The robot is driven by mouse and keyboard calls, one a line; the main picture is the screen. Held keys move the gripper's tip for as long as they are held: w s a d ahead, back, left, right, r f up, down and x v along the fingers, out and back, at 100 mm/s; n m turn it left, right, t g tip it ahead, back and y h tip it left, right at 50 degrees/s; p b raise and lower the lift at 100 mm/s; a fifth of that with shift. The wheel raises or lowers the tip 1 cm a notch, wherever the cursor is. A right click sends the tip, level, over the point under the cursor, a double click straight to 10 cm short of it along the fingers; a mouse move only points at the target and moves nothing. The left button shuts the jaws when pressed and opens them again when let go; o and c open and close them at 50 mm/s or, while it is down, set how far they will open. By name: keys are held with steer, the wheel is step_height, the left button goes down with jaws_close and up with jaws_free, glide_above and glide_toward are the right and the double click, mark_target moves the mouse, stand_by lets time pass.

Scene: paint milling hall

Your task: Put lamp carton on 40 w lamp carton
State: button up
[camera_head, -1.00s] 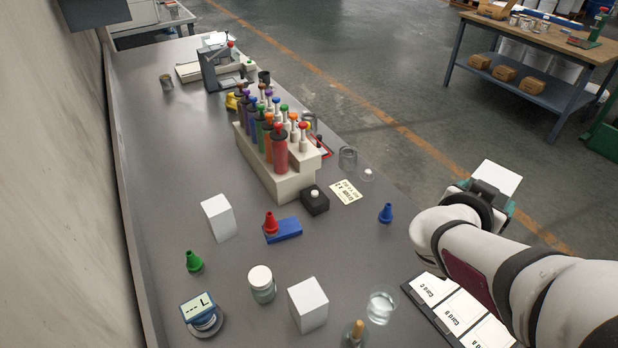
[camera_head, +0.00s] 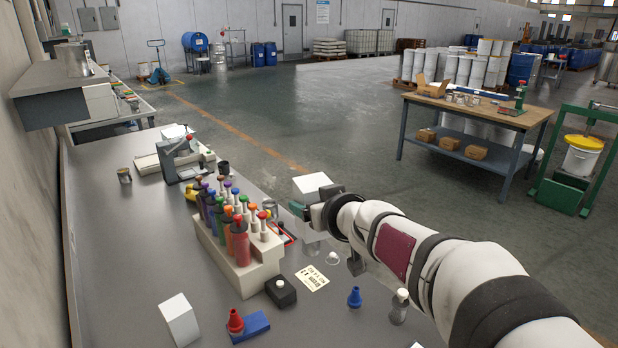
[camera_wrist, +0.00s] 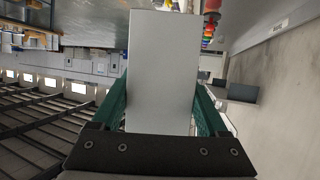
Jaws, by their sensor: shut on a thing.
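My gripper (camera_head: 306,202) is shut on a plain white carton (camera_head: 312,183), held in the air to the right of the bottle rack. In the wrist view the carton (camera_wrist: 161,75) stands between the two green fingers and hides much of the view behind it. A second plain white carton (camera_head: 178,321) stands on the grey bench at the lower left, well apart from my gripper. No lettering shows on either carton, so I cannot tell from print which is the 40 W one.
A rack (camera_head: 236,262) of colour-capped bottles stands mid-bench. Near it are a black block (camera_head: 280,293), a printed card (camera_head: 312,278), a blue cone (camera_head: 355,297) and a red cone (camera_head: 235,321) by a blue block (camera_head: 254,325). The bench's left side is mostly clear.

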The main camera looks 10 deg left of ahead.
steer(key=a+f+n+g+y, duration=0.3)
steer(key=a+f+n+y, duration=0.15)
steer(key=a, duration=0.75)
steer(key=n+g+y, duration=0.2)
steer(key=n+g, duration=0.1)
steer(key=g, duration=0.1)
glide_above(175, 306)
steer(key=shift+f, duration=8.4)
steer(key=shift+f+n, duration=0.1)
steer(key=shift+n, duration=0.15)
steer(key=o, duration=1.4)
steer(key=shift+o, duration=0.2)
